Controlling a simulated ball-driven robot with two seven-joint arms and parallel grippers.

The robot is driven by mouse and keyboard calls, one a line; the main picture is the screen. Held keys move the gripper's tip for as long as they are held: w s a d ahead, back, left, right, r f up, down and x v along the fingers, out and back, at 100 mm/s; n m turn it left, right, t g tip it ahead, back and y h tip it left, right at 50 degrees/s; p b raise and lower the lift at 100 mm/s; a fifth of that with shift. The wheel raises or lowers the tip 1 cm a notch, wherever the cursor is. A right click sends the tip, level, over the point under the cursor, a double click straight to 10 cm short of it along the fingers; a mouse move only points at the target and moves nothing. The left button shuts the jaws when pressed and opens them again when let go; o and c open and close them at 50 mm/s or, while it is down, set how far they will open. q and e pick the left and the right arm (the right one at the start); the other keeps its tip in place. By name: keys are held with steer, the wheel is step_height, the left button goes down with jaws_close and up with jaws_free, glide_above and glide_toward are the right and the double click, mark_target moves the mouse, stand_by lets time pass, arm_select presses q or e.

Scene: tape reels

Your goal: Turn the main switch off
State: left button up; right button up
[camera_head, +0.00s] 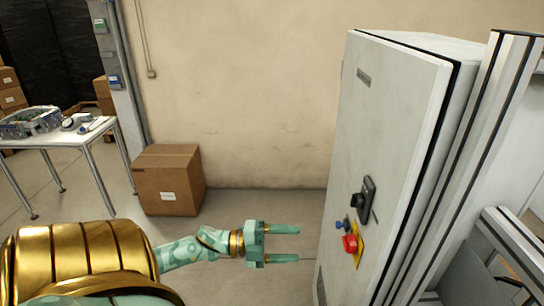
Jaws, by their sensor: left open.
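A tall grey-white cabinet (385,130) stands at the right. On its front is a red knob on a yellow plate, which looks like the main switch (350,243). I cannot tell its set position from here. A small blue knob (342,226) sits just above it, and a black handle (367,195) is higher up. My left gripper (297,243) is open and empty, its two green fingers pointing right at the cabinet front. It is at about the red knob's height in the picture and apart from it. My right gripper is not in view.
A cardboard box (168,185) stands on the floor against the wall. A white table (75,138) with parts on it is at the left. A metal frame post (490,130) runs beside the cabinet. The space between my gripper and the cabinet looks clear.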

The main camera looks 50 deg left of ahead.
arm_select(q)
steer(key=v, duration=0.4)
steer(key=shift+w, duration=0.1)
stand_by(0.4)
